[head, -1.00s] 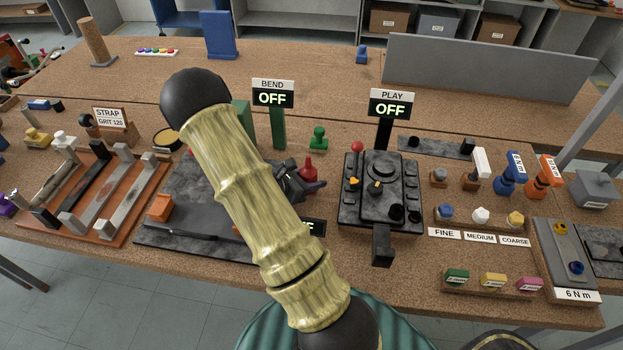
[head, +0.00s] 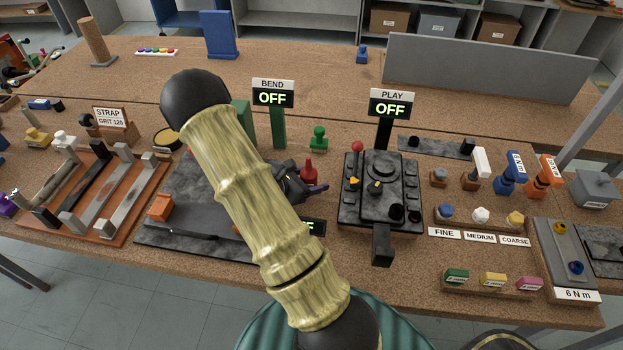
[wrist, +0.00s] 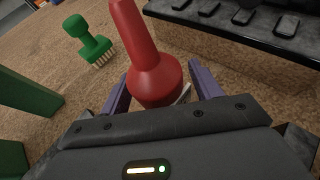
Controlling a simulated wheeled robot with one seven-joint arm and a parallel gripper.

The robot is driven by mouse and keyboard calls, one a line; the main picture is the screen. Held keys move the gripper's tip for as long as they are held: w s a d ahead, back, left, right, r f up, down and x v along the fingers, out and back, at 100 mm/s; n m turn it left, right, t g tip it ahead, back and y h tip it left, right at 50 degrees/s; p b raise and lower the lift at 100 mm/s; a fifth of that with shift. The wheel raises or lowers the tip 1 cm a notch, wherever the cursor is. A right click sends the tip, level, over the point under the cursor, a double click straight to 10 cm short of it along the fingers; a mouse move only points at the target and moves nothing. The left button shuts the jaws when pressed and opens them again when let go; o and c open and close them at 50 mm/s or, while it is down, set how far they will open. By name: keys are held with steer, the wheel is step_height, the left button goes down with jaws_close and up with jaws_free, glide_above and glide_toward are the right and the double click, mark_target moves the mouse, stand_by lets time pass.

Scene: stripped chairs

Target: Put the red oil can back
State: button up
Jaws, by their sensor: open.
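The red oil can (head: 309,173) stands upright on the cork bench between the bend machine and the play machine. In the wrist view the red oil can (wrist: 155,75) is between the two purple fingers of my gripper (wrist: 157,88), with its spout pointing up and away. My gripper (head: 314,189) is open around the can's lower body. Whether a finger touches the can I cannot tell. My arm hides part of the bench to the left of the can.
A green brush (head: 319,138) stands behind the can. The play machine (head: 379,195) is close on the right, with its OFF sign. The BEND sign post (head: 277,125) is behind to the left. Open cork lies between the brush and the rear bench.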

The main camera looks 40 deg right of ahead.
steer(key=v, duration=0.7)
steer(key=shift+a+b, duration=0.2)
steer(key=shift+b, duration=0.15)
steer(key=shift+r, duration=0.15)
